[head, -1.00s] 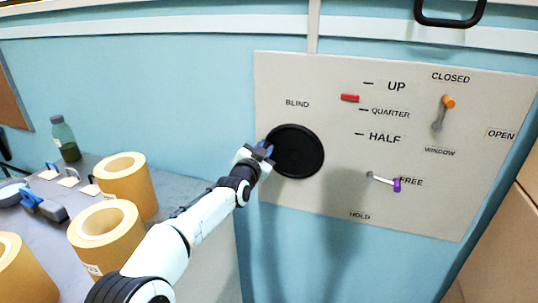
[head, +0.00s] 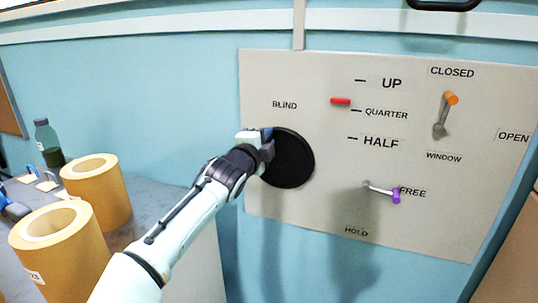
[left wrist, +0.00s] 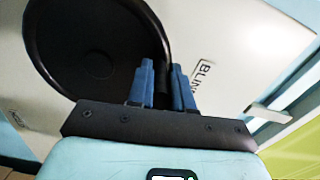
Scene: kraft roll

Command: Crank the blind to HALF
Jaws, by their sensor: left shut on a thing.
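The blind crank is a round black disc (head: 289,160) on the pale panel (head: 300,222), under the word BLIND. My left gripper (head: 268,141) is at the disc's upper left rim. In the left wrist view its two blue fingers (left wrist: 163,85) are shut on a dark part at the rim of the disc (left wrist: 95,45); the fingers partly hide that part. The red pointer (head: 341,101) sits between the UP mark (head: 360,80) and the QUARTER mark (head: 356,111), nearer QUARTER. The HALF mark (head: 353,138) is below it. My right gripper is not in view.
The panel also has an orange-knobbed window lever (head: 442,117) near CLOSED and a purple-tipped lever (head: 383,191) at FREE. A worktop at left holds kraft rolls (head: 97,190) and a dark green bottle (head: 48,144).

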